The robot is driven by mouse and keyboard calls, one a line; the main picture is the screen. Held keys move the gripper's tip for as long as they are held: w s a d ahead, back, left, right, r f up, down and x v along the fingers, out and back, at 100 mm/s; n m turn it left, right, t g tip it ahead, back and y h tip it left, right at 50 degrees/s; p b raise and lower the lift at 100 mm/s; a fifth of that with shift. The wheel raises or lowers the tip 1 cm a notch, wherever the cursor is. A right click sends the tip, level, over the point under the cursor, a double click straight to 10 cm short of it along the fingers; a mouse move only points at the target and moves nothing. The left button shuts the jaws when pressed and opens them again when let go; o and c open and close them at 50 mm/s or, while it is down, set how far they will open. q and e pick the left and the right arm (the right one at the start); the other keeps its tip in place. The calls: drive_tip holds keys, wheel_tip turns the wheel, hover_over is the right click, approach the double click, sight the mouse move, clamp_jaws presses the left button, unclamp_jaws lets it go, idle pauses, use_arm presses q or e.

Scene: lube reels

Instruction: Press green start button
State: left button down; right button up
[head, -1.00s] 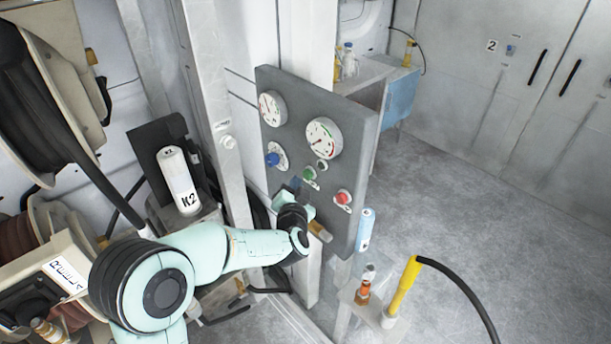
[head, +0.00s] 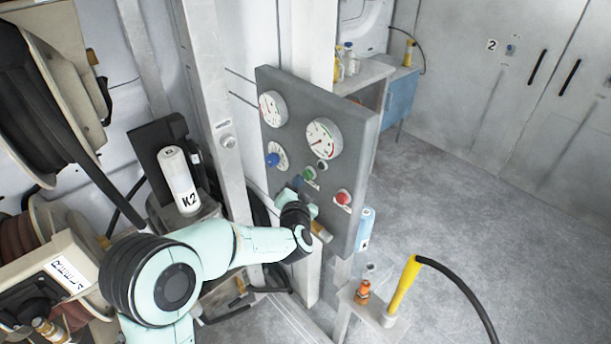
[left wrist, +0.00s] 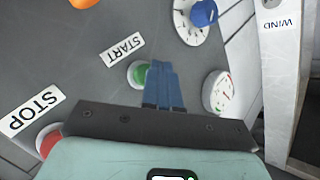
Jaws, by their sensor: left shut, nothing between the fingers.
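The green start button (head: 309,173) is on a grey control panel (head: 350,110), below the larger gauge. In the left wrist view the green button (left wrist: 139,74) sits beside the START label (left wrist: 123,48), partly behind my fingers. My left gripper (head: 297,182) is in front of the panel, just left of the green button. In the wrist view its blue fingers (left wrist: 162,72) are together and empty, with tips overlapping the button's right edge. I cannot tell whether they touch it. The red stop button (head: 343,197) is to the right. My right gripper is not in view.
A blue knob (head: 273,160) and two gauges (head: 323,138) are on the same panel. A white K2 canister (head: 179,180) stands at left near hose reels. A yellow-handled tool (head: 402,288) with a black hose stands at front right. The floor at right is clear.

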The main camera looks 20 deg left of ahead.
use_arm(q)
drive_tip(key=shift+w+d, duration=0.2)
drive_tip(key=shift+w, duration=0.3)
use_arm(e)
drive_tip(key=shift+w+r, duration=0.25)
use_arm(q)
drive_tip(key=shift+s, duration=0.15)
drive_tip(key=shift+s+a, duration=0.35)
drive_tip(key=shift+s, duration=0.4)
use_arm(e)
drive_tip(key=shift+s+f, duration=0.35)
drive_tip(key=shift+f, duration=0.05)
use_arm(q)
drive_tip(key=shift+s+a+b, duration=0.3)
drive_tip(key=shift+s, duration=0.45)
drive_tip(key=shift+s+a+b, duration=0.25)
drive_tip(key=shift+s+a, duration=0.1)
drive_tip(key=shift+s, duration=0.45)
drive_tip(key=shift+s+a+b, duration=0.3)
drive_tip(key=shift+s, duration=0.45)
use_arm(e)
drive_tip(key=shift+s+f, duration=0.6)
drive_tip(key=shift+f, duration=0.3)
